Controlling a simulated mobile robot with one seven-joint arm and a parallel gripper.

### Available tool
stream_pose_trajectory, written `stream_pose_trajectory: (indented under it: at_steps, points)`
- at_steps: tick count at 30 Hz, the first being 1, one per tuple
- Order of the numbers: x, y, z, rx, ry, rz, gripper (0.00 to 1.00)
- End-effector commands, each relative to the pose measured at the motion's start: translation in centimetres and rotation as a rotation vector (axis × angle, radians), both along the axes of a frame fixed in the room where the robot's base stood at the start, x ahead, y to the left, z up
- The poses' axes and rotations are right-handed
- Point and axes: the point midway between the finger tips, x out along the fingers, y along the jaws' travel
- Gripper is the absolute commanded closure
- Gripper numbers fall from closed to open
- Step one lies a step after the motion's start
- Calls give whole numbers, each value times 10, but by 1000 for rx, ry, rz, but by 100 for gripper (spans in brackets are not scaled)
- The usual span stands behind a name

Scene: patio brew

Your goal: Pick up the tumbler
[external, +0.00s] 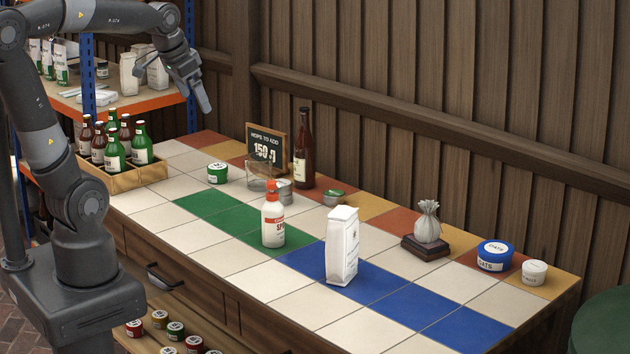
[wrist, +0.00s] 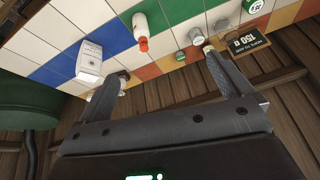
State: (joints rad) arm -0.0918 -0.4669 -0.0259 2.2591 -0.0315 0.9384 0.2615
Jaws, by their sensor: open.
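My gripper (external: 204,102) is open and empty, high above the back left of the counter and well apart from the tumbler. In the wrist view my gripper's fingers (wrist: 160,70) are spread wide with nothing between them. The tumbler cannot be told clearly in the wrist view.
A sign (external: 266,146) and a brown bottle (external: 303,150) stand behind the tumbler, and a green-banded tub (external: 217,172) to its left. A bottle crate (external: 125,178) is at the left end. A white bag (external: 342,246) stands further right. Bare tiles lie in front.

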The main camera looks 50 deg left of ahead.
Motion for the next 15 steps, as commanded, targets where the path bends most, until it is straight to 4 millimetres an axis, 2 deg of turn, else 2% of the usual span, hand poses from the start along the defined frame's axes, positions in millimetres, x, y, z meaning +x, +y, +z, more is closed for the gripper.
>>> stream_pose_trajectory:
  at_steps: [1,8,15]
  points:
    - [18,5,2,10,19,-23,4]
    - [90,27,4,48,77,-152,4]
    - [164,60,-13,68,129,-293,4]
